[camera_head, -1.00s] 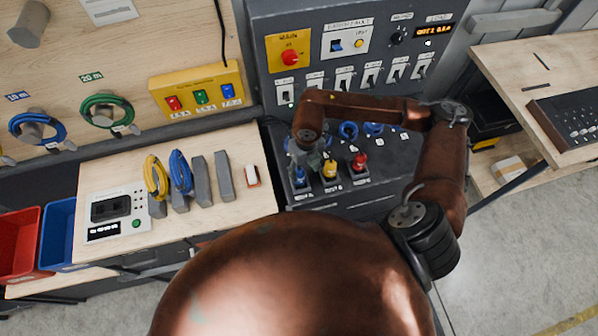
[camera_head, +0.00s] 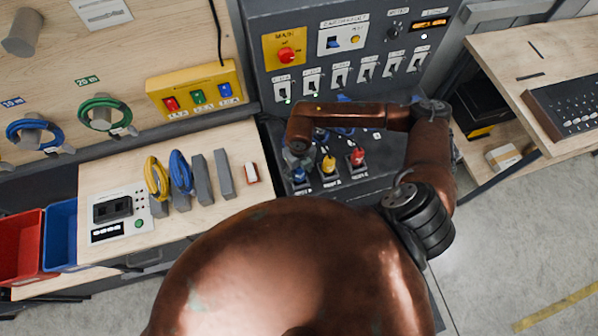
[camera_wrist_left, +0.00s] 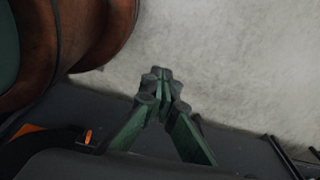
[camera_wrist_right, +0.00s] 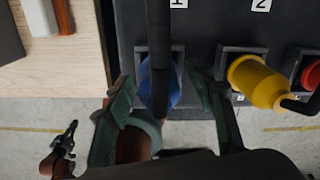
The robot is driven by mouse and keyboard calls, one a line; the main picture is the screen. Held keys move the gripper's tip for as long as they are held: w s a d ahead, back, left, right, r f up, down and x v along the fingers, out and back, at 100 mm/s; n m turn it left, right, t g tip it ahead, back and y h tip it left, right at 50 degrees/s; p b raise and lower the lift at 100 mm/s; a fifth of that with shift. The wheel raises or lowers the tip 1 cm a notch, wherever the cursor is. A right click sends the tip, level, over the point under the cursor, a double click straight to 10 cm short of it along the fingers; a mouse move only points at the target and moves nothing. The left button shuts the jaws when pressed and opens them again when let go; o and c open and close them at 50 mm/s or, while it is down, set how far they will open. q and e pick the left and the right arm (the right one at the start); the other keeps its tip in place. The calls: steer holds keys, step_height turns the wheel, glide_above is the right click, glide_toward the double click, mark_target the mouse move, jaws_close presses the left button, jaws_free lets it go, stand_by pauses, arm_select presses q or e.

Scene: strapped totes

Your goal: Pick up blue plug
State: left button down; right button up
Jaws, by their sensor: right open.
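The blue plug (camera_head: 299,176) sits in the leftmost socket of the dark panel, left of a yellow plug (camera_head: 328,165) and a red plug (camera_head: 357,157). My right gripper (camera_head: 298,162) is at the blue plug, partly covering it in the head view. In the right wrist view, its open fingers (camera_wrist_right: 160,88) stand on either side of the blue plug (camera_wrist_right: 173,88), with a dark cable running across it. Contact cannot be told. My left gripper (camera_wrist_left: 161,82) shows only in the left wrist view, with its fingertips together and nothing seen between them.
The yellow plug (camera_wrist_right: 258,82) is close to the right finger. A wooden bench (camera_head: 225,215) with blue and yellow cables lies to the left. The upright switch panel (camera_head: 365,20) rises behind the sockets. Another wooden table (camera_head: 495,65) stands at the right.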

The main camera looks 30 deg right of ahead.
steer(key=shift+w+f, duration=0.1)
steer(key=shift+w, duration=0.05)
steer(key=shift+c, duration=1.4)
steer(key=c, duration=0.8)
steer(key=shift+c, duration=1.4)
arm_select(q)
steer(key=shift+w, duration=0.2)
steer(key=shift+w+f, duration=0.1)
steer(key=shift+w, duration=0.15)
arm_select(e)
steer(key=shift+r, duration=0.2)
